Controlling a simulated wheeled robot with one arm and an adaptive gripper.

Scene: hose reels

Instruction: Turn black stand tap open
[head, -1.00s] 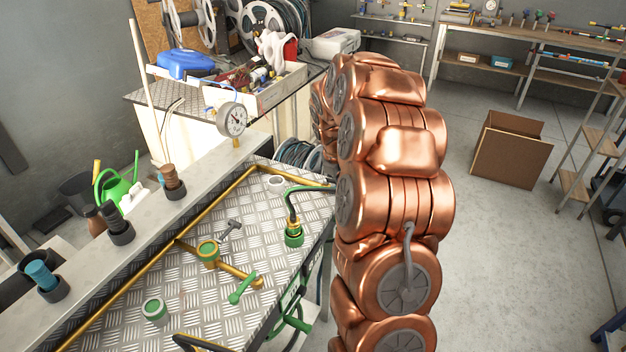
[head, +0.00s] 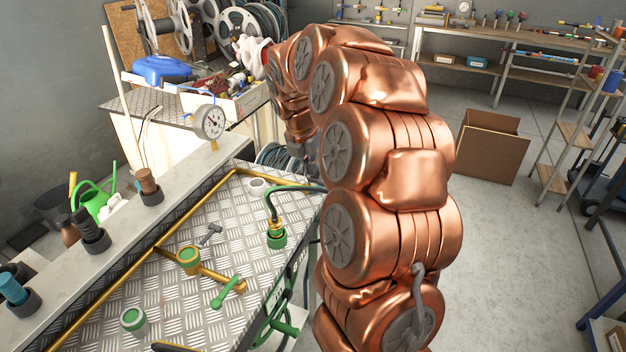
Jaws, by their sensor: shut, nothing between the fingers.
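Several small fittings stand on the tread-plate bench. One is a green-ringed brass fitting (head: 188,260) with a grey T-shaped lever (head: 210,235) beside it. A green lever (head: 228,290) sits at the end of a brass pipe near the bench's right edge. I cannot tell which fitting is the black stand tap. On the ledge stand a black-topped fitting (head: 90,230), a brown-topped one (head: 150,187) and a blue-topped one (head: 14,290), each in a dark base. My copper arm rises at the right and bends down behind itself beyond the bench. My gripper's fingers are hidden.
A green fitting with a hose (head: 277,235) stands at the right edge of the tread-plate bench (head: 200,318). A pressure gauge (head: 210,122) stands on the ledge. A cardboard box (head: 478,146) and a ladder shelf stand right. Floor between is clear.

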